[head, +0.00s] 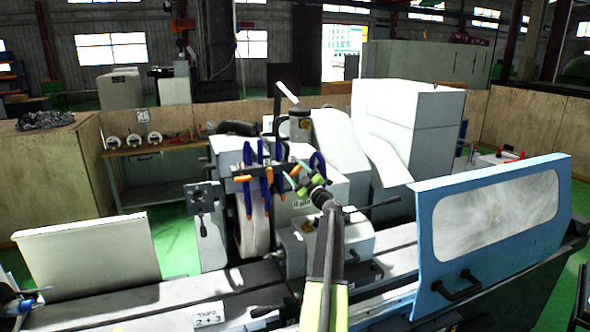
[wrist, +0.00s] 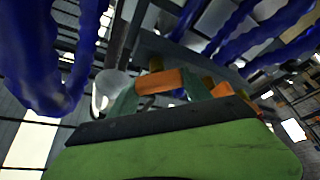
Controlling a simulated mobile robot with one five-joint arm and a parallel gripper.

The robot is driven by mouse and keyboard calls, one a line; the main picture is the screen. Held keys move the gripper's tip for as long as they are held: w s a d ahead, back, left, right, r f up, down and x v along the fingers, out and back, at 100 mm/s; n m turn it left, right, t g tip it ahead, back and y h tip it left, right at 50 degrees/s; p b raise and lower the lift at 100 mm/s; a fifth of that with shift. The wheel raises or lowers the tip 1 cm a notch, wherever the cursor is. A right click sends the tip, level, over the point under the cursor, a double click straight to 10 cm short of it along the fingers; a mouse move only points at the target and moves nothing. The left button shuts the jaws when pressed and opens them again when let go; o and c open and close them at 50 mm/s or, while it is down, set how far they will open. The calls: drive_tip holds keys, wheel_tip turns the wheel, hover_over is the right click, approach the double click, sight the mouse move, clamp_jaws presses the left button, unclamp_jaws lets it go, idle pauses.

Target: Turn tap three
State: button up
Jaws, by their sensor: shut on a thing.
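Several orange tap handles sit in a row on the grinder, with blue hoses (head: 248,180) hanging by them. One orange handle (head: 242,178) is at the left of the row and another (head: 267,172) is beside it. My gripper (head: 301,182), with green fingers, is at the right part of the row and partly hides the taps there. In the wrist view, my gripper (wrist: 158,92) is shut on an orange tap handle (wrist: 158,80), which lies crosswise between its fingers. I cannot read any tap number.
Thick blue hoses (wrist: 40,60) hang close around my gripper in the wrist view. The white grinder head (head: 335,140) stands behind the taps. A blue guard with a window (head: 490,215) is at the right.

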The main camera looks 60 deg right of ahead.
drive_tip(key=n+y+p, duration=0.1)
drive_tip(key=n, duration=0.2)
drive_tip(key=n+y+p, duration=0.1)
drive_tip(key=n+p, duration=0.1)
drive_tip(key=n, duration=0.1)
drive_tip(key=shift+r+n+g+y, duration=0.15)
drive_tip(key=shift+n+g+y, duration=0.15)
drive_tip(key=shift+g, duration=0.1)
drive_tip(key=n+g+y+p, duration=0.1)
drive_tip(key=n+p, duration=0.1)
drive_tip(key=n, duration=0.1)
drive_tip(key=shift+w, duration=0.1)
drive_tip(key=shift+a+f+n+g+p, duration=0.1)
drive_tip(key=shift+f+n+g+p, duration=0.2)
drive_tip(key=shift+n+p, duration=0.35)
drive_tip(key=shift+f+n, duration=0.1)
drive_tip(key=shift+n, duration=0.25)
drive_tip(key=o, duration=1.4)
drive_tip(key=shift+c, duration=0.2)
drive_tip(key=v, duration=1.7)
drive_tip(key=shift+s, duration=0.25)
